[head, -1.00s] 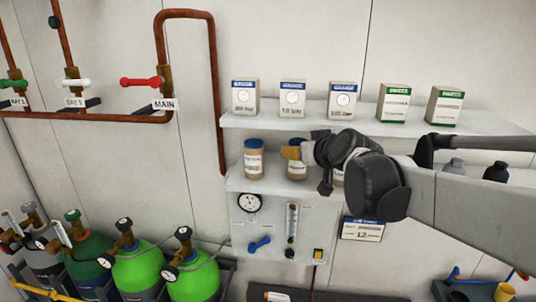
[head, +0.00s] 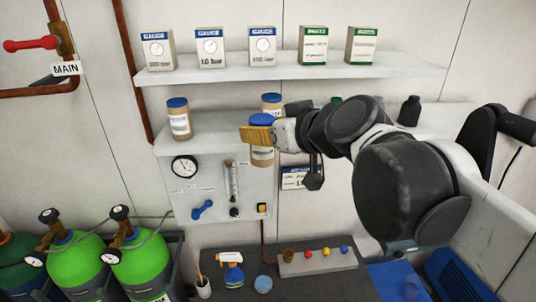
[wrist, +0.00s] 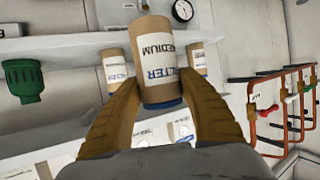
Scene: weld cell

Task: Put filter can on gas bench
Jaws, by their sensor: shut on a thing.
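My gripper (head: 258,135) is shut on a filter can (head: 262,156) with a brown body and a blue lid. In the wrist view the held can (wrist: 155,60) sits between both fingers, its label reading "FILTER MEDIUM" upside down in that picture. In the head view it hangs upright in front of the shelf edge, apart from the shelf as far as I can tell. Two similar cans stand on the lower shelf, a left can (head: 178,120) and a right can (head: 272,103) partly behind the held one. A dark bench top (head: 325,258), possibly the gas bench, lies below.
A gauge panel (head: 215,190) hangs under the shelf. Green cylinders (head: 138,262) stand left. Boxes (head: 262,45) line the upper shelf.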

